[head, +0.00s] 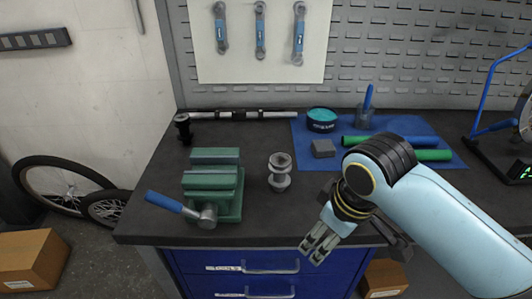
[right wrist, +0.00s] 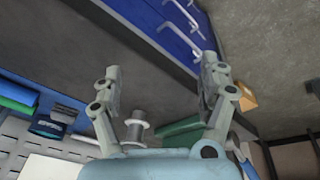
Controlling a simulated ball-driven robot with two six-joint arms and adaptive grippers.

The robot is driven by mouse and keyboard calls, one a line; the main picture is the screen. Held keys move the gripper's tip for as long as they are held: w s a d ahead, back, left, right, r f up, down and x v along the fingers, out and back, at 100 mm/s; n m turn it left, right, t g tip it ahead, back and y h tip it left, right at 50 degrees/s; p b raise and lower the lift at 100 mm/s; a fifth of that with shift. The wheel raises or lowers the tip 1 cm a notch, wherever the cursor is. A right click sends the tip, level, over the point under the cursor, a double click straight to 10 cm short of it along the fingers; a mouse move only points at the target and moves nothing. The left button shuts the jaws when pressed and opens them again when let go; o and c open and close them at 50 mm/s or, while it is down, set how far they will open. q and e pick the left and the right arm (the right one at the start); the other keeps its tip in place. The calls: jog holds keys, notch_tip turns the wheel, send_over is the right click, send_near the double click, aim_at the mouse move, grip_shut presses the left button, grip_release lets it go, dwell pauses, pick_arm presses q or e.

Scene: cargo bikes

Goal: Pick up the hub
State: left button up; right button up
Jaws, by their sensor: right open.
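The hub (head: 280,172) is a grey metal spool shape with flanges. It stands upright on the dark workbench, just right of the green vise. In the right wrist view the hub (right wrist: 137,131) shows between the bases of my fingers, beyond the gripper. My right gripper (head: 315,246) is open and empty, in front of the bench edge, to the right of and nearer than the hub. Its two fingers (right wrist: 160,68) are spread apart in the right wrist view. My left gripper is not in view.
The green vise (head: 213,190) with a blue handle stands left of the hub. A blue mat (head: 445,148) at the right holds a grey block (head: 323,148), a teal-topped tin (head: 321,120) and green and blue tubes. A long bar (head: 240,115) lies behind. Blue drawers (head: 235,262) are below.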

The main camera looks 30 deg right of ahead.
aim_at(281, 160)
jog(key=shift+n, duration=0.7)
jog(key=w, duration=0.1)
jog(key=w+r, duration=0.1)
jog(key=w, duration=0.1)
jog(key=w+r, duration=0.1)
jog(key=w, duration=0.1)
jog(key=shift+w+d+r, duration=0.25)
jog(key=shift+d, duration=0.05)
jog(key=w+r+n, duration=0.1)
jog(key=w+r, duration=0.2)
jog(key=w, duration=0.1)
jog(key=w+d+r+n+g+p, duration=0.1)
jog(key=w+r, duration=0.2)
jog(key=w, duration=0.1)
jog(key=w+d+r+n+y+p, duration=0.1)
jog(key=w+r, duration=0.2)
jog(key=shift+w+d+g, duration=0.1)
jog(key=shift+w+g, duration=0.2)
jog(key=shift+w, duration=0.1)
jog(key=f, duration=0.4)
jog(key=shift+w+f, duration=0.25)
jog(key=shift+f, duration=0.05)
jog(key=f, duration=0.4)
jog(key=w+f, duration=0.1)
jog(key=shift+a+f, duration=0.4)
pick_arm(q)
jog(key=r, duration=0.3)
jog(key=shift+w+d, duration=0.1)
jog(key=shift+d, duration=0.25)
